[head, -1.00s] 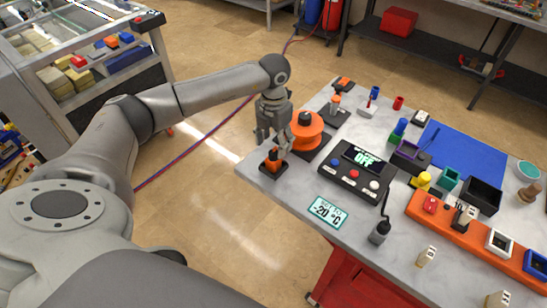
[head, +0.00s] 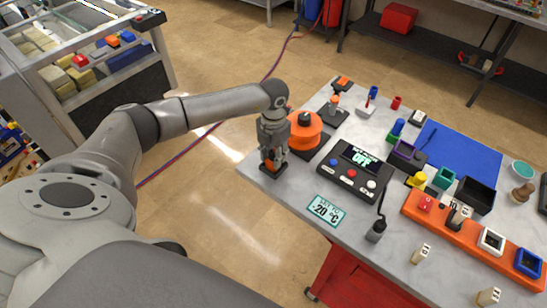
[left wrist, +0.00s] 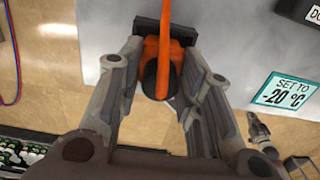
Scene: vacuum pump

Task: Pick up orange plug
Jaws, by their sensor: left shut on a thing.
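The orange plug (head: 268,164) sits in a small black base (head: 273,171) at the table's near left corner, partly hidden by my gripper in the head view. My left gripper (head: 272,158) points down over it with its fingers around it. In the left wrist view the orange plug (left wrist: 165,50) lies between the two fingers of my left gripper (left wrist: 158,95), and the black base (left wrist: 188,30) shows behind it. The left gripper is shut on the plug. My right gripper is not in view.
A round orange-topped device (head: 304,130) stands close behind my left gripper. A black control box (head: 352,168) reading OFF and a sign (head: 326,210) reading -20 °C are to the right. The grey table (head: 290,193) is bare near its left edge.

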